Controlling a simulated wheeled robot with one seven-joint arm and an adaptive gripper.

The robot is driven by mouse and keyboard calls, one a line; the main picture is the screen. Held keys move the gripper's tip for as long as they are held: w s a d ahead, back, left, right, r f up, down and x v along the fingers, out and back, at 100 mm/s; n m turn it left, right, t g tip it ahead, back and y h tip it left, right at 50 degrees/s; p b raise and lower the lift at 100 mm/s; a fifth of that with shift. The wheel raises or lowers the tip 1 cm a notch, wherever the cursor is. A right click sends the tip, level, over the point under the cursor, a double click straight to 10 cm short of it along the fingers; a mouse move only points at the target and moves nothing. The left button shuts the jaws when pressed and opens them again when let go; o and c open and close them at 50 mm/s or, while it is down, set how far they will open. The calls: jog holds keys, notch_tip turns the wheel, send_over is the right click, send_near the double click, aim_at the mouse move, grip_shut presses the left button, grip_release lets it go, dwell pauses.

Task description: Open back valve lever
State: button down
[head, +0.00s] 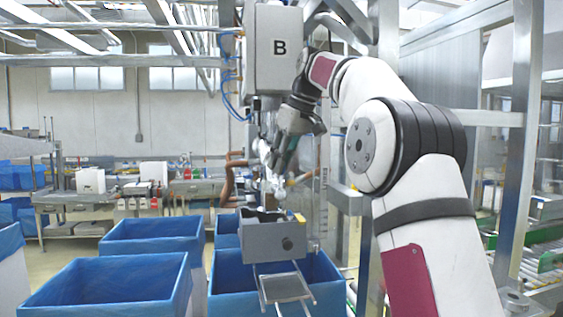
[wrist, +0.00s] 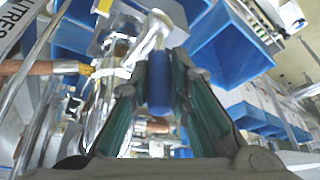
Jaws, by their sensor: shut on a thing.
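A valve lever with a blue grip (wrist: 159,80) and a shiny metal arm (wrist: 152,38) stands between my fingers in the wrist view. My gripper (wrist: 158,85) is shut on the blue grip, one green-padded finger on each side. In the head view my gripper (head: 285,150) is at the shiny valve pipework below the white box marked B (head: 279,48). The lever is too small and covered there to make out. I cannot tell how far the lever is turned.
Below the pipework is a grey box-shaped unit (head: 275,240) with a small tray (head: 284,288) in front. Blue-lined boxes (head: 112,283) stand below and to the left. A metal post (head: 517,140) is close to my arm on the right. Copper-coloured pipes (head: 229,180) are left of the valve.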

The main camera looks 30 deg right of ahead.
jog(key=c, duration=1.5)
grip_release()
jog(key=shift+d+f, duration=0.1)
jog(key=shift+d, duration=0.05)
jog(key=s+d+r, duration=0.1)
jog(key=s, duration=0.3)
jog(key=s+d+r, duration=0.2)
jog(key=s, duration=0.2)
jog(key=s+d+r, duration=0.1)
jog(key=s+d, duration=0.1)
jog(key=s, duration=0.3)
jog(key=shift+d+r, duration=0.2)
jog(key=shift+r, duration=0.15)
